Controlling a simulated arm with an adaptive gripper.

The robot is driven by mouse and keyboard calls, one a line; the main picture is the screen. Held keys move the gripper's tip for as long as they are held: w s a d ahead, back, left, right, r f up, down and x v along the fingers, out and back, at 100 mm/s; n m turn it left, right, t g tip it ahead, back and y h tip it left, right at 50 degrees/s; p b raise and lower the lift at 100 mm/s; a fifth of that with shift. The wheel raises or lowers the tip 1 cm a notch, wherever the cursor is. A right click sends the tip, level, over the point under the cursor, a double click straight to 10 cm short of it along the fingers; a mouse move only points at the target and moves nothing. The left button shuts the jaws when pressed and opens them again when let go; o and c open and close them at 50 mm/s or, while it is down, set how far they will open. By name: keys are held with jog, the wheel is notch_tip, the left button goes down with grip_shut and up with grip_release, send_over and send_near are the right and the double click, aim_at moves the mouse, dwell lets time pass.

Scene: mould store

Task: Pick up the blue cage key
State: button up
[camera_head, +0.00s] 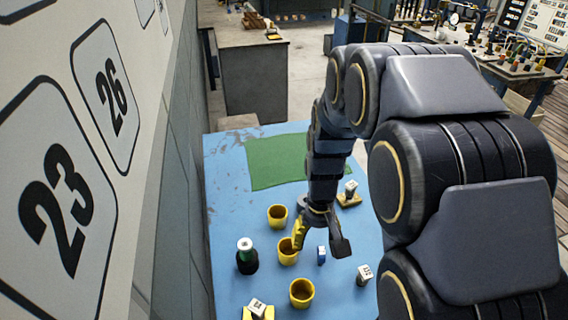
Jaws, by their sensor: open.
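A small blue object (321,256), which looks like the blue cage key, stands on the light blue table (228,208) with a pale mark near its top. My gripper (320,246) hangs over it with the jaws open. One jaw, seen yellow, is to the left of the key and the dark jaw is to its right. I cannot tell the exact height of the jaws over the table. The key appears apart from both jaws.
Yellow cups stand close by: one behind (277,217), one just left of the key (286,256), one in front (301,294). A dark bottle (247,262) is left. White-topped pieces stand right (364,274), front (257,308) and behind (351,188). A green mat (275,162) lies farther back.

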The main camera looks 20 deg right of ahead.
send_over(322, 250)
jog(key=shift+m+t, duration=0.3)
jog(key=shift+m, duration=0.1)
jog(key=f, duration=1)
jog(key=shift+a+f, duration=0.25)
jog(key=shift+a, duration=0.05)
notch_tip(322, 250, down, 2)
jog(key=shift+d+f, duration=0.1)
jog(key=shift+f, duration=0.1)
jog(key=f, duration=0.5)
jog(key=shift+d+f, duration=0.2)
jog(key=shift+f, duration=0.2)
grip_shut()
